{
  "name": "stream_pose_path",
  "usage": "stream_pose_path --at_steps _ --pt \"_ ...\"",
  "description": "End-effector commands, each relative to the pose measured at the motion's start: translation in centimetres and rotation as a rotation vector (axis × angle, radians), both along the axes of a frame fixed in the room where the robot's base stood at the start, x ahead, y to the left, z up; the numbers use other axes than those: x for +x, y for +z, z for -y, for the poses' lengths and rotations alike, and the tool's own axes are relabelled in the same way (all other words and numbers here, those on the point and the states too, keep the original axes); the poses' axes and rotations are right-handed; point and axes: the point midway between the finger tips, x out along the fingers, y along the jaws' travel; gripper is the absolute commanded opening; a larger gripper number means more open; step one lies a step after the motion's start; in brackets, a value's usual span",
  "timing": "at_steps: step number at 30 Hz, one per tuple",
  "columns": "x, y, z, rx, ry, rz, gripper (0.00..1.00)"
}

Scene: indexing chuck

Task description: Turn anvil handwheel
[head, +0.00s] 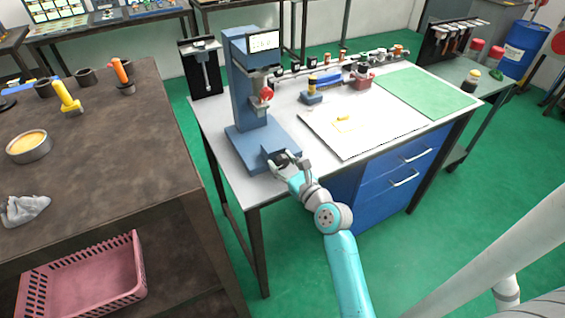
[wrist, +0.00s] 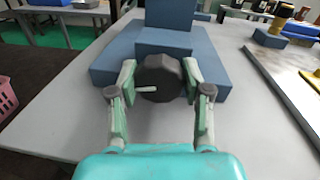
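The anvil handwheel is a dark, faceted knob (wrist: 160,78) with a small pale handle on its face, at the front of the blue stand's base. It shows well in the wrist view and is mostly hidden by my gripper in the head view. My gripper (head: 292,163) is at the front edge of the base. In the wrist view its two fingers (wrist: 160,85) stand on the left and right sides of the handwheel, with no clear gap at the rim. The blue stand (head: 245,90) rises behind, with a display (head: 263,46) on top and a red knob (head: 266,95).
The stand is on a light-topped bench (head: 215,118) with blue drawers. A white board (head: 375,125) and green mat (head: 425,92) lie to the right, with a small blue fixture (head: 313,96) behind. A brown table (head: 110,190) is on the left.

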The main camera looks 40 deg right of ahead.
Motion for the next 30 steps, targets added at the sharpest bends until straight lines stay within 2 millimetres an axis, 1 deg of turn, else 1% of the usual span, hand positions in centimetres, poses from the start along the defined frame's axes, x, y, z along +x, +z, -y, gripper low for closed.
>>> stream_pose_path --at_steps 8,14,20,30 --pt "0.00 0.01 -0.02 -0.009 0.001 -0.003 0.14" --pt "0.02 0.04 -0.03 -0.070 0.000 -0.020 0.14" --pt "0.03 0.05 -0.06 -0.201 0.001 -0.057 0.14" --pt "0.06 0.09 -0.16 -0.508 0.001 -0.145 0.14"
